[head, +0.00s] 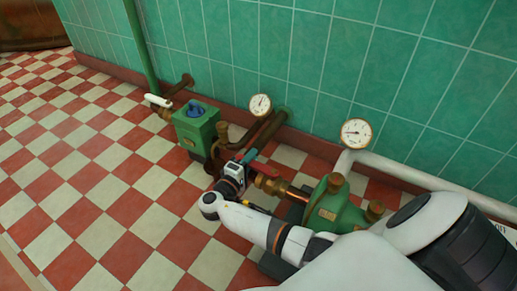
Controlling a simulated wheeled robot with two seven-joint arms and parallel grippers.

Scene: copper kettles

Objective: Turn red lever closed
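The red lever (263,168) sits on a brass valve (273,186) in the low pipe run, left of a green pump body. My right gripper (249,157) reaches in from the lower right and is at the lever's left end, very close to it. The fingers are small and partly hidden by the gripper's own body, so I cannot tell whether they touch or hold the lever. My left gripper is not in view.
A green pump body (334,211) with brass caps stands right of the valve. A green box with a blue knob (194,108) stands to the left. Two gauges (260,105) (356,133) stand before the teal tiled wall (300,50). The checkered floor (90,160) at left is clear.

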